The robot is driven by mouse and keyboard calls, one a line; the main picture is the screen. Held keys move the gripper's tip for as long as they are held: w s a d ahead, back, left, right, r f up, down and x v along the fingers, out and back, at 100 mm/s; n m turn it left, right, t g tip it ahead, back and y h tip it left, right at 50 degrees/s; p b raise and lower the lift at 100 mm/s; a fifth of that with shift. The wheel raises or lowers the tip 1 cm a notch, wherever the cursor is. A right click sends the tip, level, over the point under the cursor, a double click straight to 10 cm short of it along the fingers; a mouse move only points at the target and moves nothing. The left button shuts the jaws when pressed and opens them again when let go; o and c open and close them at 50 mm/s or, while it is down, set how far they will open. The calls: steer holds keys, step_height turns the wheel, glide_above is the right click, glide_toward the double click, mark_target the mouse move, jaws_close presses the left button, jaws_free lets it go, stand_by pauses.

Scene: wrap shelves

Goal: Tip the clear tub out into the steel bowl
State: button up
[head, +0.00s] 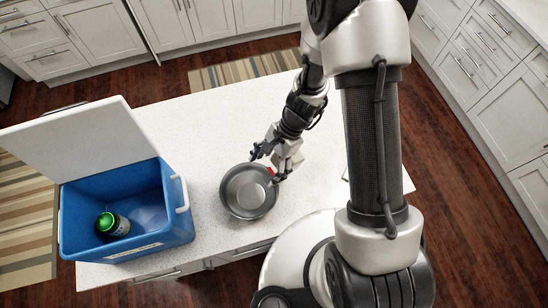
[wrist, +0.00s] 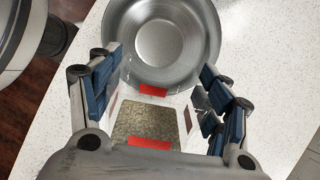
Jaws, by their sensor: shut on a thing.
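The steel bowl (head: 247,196) stands on the white counter, and its inside looks empty. It shows at the top of the wrist view (wrist: 160,36). My gripper (head: 267,165) is shut on the clear tub (wrist: 184,122) at the bowl's edge, with a blue-padded finger on each side. The tub has red patches and shows brownish, grainy contents. In the wrist view its far end overlaps the bowl's near rim. I cannot tell its exact tilt or whether it touches the bowl. In the head view the gripper mostly hides the tub.
A blue cooler (head: 181,220) with its white lid (head: 85,140) open stands left of the bowl. A green-topped can (head: 112,223) lies inside it. The counter (head: 200,120) is clear behind the bowl. Striped rugs and white cabinets lie beyond the counter.

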steer(key=t+h+p, duration=0.1)
steer(key=a+r+h+p, duration=0.1)
steer(key=shift+s+a+t+h, duration=0.15)
steer(key=shift+s+t+h, duration=0.25)
steer(key=h+p, duration=0.1)
steer(key=p, duration=0.1)
steer(key=shift+t+p, duration=0.3)
steer(key=shift+p, duration=0.1)
steer(key=p, duration=0.1)
steer(key=h+p, duration=0.1)
steer(key=p, duration=0.1)
steer(key=shift+s+a+t, duration=0.15)
steer(key=shift+a+t, duration=0.1)
steer(key=shift+t, duration=0.05)
steer(key=p, duration=0.2)
steer(key=t+h+p, duration=0.1)
steer(key=p, duration=0.2)
steer(key=shift+s+a+p, duration=0.15)
steer(key=shift+a+p, duration=0.15)
steer(key=shift+p, duration=0.05)
